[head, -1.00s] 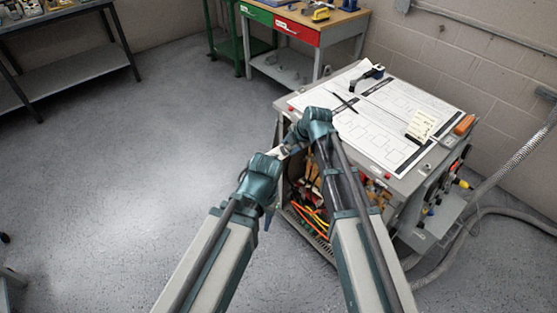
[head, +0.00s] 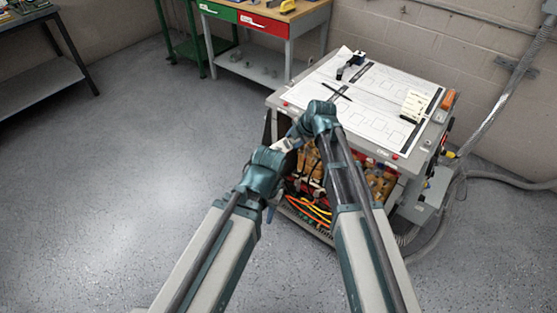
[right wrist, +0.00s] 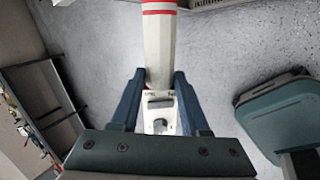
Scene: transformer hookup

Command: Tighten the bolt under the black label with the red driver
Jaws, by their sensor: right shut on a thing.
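My right gripper (head: 288,142) is shut on a white tool body with red bands (right wrist: 160,40). In the right wrist view, its two blue fingers (right wrist: 160,108) lie on either side of this body; no driver tip can be made out. My left arm's wrist (head: 258,172) is just below and left of the right gripper in the head view; its fingers cannot be made out clearly. The grey transformer cabinet (head: 386,168) stands beyond my arms, its open front partly hidden by the right arm. I cannot pick out the bolt or black label.
A white diagram sheet (head: 372,118) lies on the cabinet top, with a black clamp-like item (head: 350,66) at the back. Orange cables (head: 310,210) show inside the cabinet. A wooden-topped bench (head: 290,12) stands behind. The floor at left is clear.

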